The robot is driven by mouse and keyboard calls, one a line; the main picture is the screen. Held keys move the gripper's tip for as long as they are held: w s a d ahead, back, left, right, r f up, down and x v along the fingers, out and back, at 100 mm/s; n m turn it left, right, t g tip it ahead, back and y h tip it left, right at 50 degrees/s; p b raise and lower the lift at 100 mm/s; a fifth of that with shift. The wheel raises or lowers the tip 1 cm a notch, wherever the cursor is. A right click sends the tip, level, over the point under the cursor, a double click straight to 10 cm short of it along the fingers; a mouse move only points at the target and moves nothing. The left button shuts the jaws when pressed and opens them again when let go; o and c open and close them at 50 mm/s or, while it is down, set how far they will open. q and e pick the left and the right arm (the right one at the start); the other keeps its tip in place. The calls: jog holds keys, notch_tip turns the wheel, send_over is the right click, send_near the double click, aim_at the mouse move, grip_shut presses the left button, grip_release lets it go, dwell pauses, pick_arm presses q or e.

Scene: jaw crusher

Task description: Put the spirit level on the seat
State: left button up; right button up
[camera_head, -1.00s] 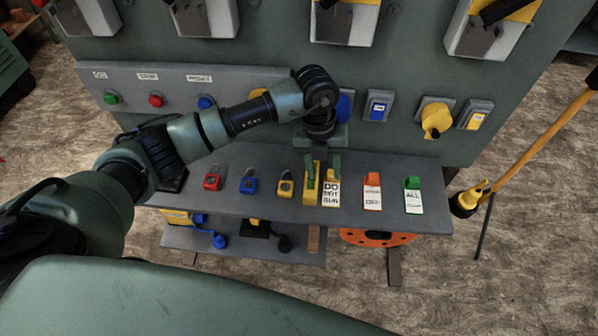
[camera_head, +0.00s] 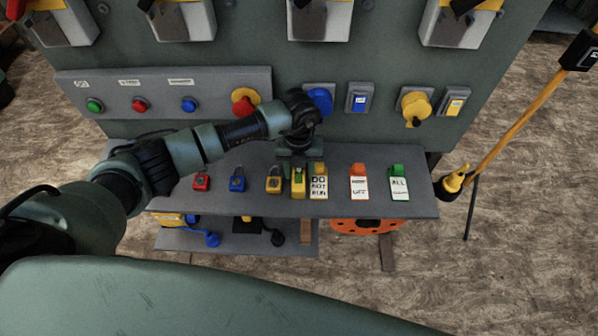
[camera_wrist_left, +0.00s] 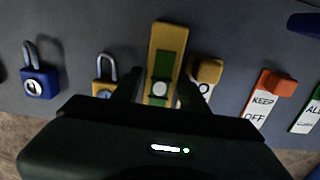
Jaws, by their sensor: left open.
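The spirit level (camera_head: 298,186) is a short yellow bar with a green strip. It lies on the grey shelf between a yellow padlock and a yellow-topped "DO NOT RUN" tag; it also shows in the left wrist view (camera_wrist_left: 167,45). My left gripper (camera_wrist_left: 160,88) is open, with its dark fingers on either side of the level's near part. Whether they touch it I cannot tell. In the head view my left gripper (camera_head: 297,160) is over the level's far end and hides part of it. I cannot make out a seat. My right gripper is not in view.
Red (camera_head: 202,182), blue (camera_head: 237,180) and yellow (camera_head: 274,181) padlocks stand left of the level. Tags, including an orange-topped one (camera_head: 358,185) and a green-topped one (camera_head: 398,185), lie to its right. The control panel (camera_head: 170,88) rises behind the shelf (camera_head: 425,195).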

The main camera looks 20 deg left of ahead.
pick_arm(q)
grip_shut()
jog(key=shift+r, duration=0.1)
